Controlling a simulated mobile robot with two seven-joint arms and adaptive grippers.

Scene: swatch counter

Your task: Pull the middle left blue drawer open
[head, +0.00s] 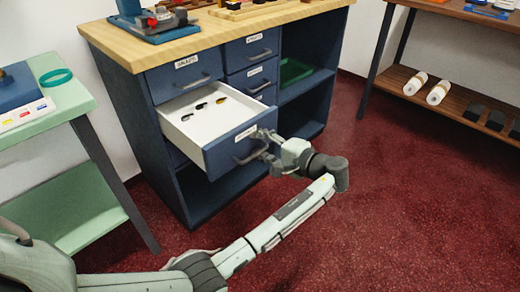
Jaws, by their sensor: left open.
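The middle left blue drawer (233,148) stands pulled well out of the cabinet. Its white interior (190,127) shows several small dark and orange items. Its grey bar handle (248,157) is on the blue front, below a white label. My left gripper (262,146) is open at the right part of this drawer front, with its fingers close to the handle's right end. I cannot tell whether they touch the handle. My right gripper is not in view.
The blue cabinet has a wooden top (210,32) with a blue device (155,22) on it. The upper left drawer (183,78) is shut. A green table (75,92) stands at left and a wooden shelf unit (455,98) at right. The red floor (400,200) is clear.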

